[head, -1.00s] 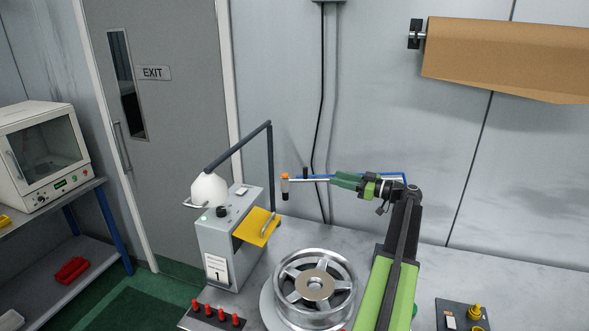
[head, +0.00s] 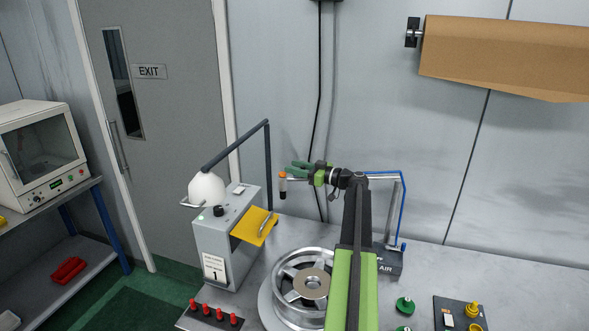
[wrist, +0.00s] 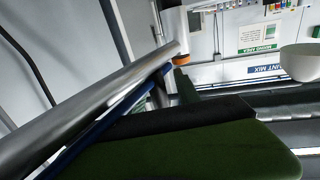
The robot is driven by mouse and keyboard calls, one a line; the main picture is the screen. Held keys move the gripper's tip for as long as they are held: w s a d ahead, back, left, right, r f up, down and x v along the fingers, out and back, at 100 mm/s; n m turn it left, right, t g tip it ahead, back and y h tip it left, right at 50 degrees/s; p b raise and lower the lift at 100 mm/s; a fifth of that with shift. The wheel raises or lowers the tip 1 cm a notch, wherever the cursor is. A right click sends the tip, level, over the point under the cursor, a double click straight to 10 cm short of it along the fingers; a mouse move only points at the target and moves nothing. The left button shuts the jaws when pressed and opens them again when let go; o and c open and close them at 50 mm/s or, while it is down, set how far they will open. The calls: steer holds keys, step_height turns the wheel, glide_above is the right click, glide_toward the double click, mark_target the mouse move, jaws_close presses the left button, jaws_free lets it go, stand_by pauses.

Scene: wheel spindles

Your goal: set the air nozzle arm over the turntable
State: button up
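The air nozzle arm is a silver bar with a blue hose (head: 402,205), on a post whose base (head: 388,262) is labelled AIR. Its orange and dark nozzle (head: 283,185) hangs at the left end, above and behind the wheel in the head view. A silver spoked wheel (head: 290,262) lies on the turntable (head: 267,305). My gripper (head: 290,168) is at the bar's left part, close to the nozzle; its green fingers look parted. In the wrist view the bar (wrist: 90,105) runs diagonally beside a green finger (wrist: 190,150). Contact is unclear. My arm hides the bar's middle and part of the wheel.
A grey box with a yellow flap (head: 254,228) and a dark bent post stands left of the wheel. Red-topped pegs (head: 220,317) are at the front left. A green knob (head: 404,305) and a dark panel (head: 455,313) are at the right.

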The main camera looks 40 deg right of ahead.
steer(key=shift+c, duration=0.2)
jaws_close()
steer(key=shift+s, duration=0.1)
stand_by(1.0)
